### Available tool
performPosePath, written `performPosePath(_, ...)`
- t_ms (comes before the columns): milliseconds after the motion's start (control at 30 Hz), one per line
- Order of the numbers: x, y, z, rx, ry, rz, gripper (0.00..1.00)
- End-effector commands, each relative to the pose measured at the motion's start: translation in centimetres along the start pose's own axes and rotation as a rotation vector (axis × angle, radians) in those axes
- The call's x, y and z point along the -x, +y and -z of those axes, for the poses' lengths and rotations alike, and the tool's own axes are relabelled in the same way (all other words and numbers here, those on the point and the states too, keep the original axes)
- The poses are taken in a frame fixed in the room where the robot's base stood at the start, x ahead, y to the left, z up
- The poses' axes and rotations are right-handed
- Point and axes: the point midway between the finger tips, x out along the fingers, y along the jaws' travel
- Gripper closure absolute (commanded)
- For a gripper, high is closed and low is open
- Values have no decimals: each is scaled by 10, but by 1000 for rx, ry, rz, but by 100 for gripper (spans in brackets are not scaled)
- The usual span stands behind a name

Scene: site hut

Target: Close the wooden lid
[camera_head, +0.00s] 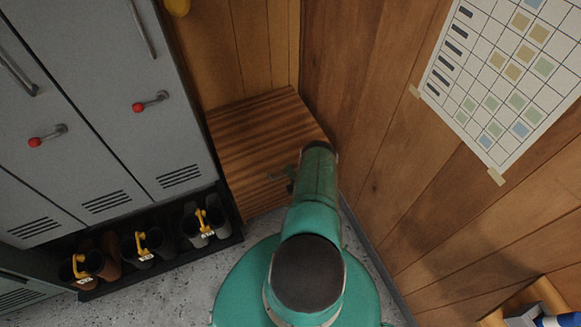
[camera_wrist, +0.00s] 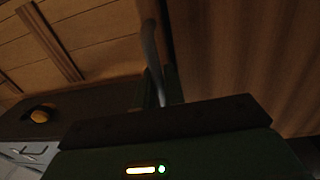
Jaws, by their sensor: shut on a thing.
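The wooden lid (camera_head: 258,124) is a striped brown panel in the corner between the grey lockers and the plank wall. In the head view it lies over a wooden box, partly covered by my green arm; I cannot tell how far open it stands. A striped wooden surface (camera_wrist: 235,60), likely the lid, fills the right of the wrist view. My gripper (camera_head: 286,178) is at the lid's near right part, mostly hidden by my arm. In the wrist view my gripper (camera_wrist: 161,92) is shut on a grey curved bar (camera_wrist: 150,45), which looks like a handle.
Grey lockers (camera_head: 85,90) with red-tipped handles stand at left. Boots with yellow tags fill a low black tray (camera_head: 160,262) below them. The plank wall (camera_head: 365,120) with a paper chart (camera_head: 505,75) is close on the right. Speckled floor (camera_head: 185,285) is clear in front.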

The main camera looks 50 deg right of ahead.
Motion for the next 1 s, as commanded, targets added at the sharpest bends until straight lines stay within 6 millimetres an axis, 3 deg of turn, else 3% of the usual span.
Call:
performPosePath(33, 3, -9, 10, -9, 16, 8, 100)
performPosePath(400, 4, -16, 13, -15, 18, 17, 100)
performPosePath(433, 4, -16, 13, -15, 18, 17, 87)
performPosePath(500, 4, -16, 12, -15, 17, 17, 74)
performPosePath(533, 4, -16, 12, -15, 17, 16, 73)
performPosePath(1000, 3, -13, 6, -9, 9, 8, 73)
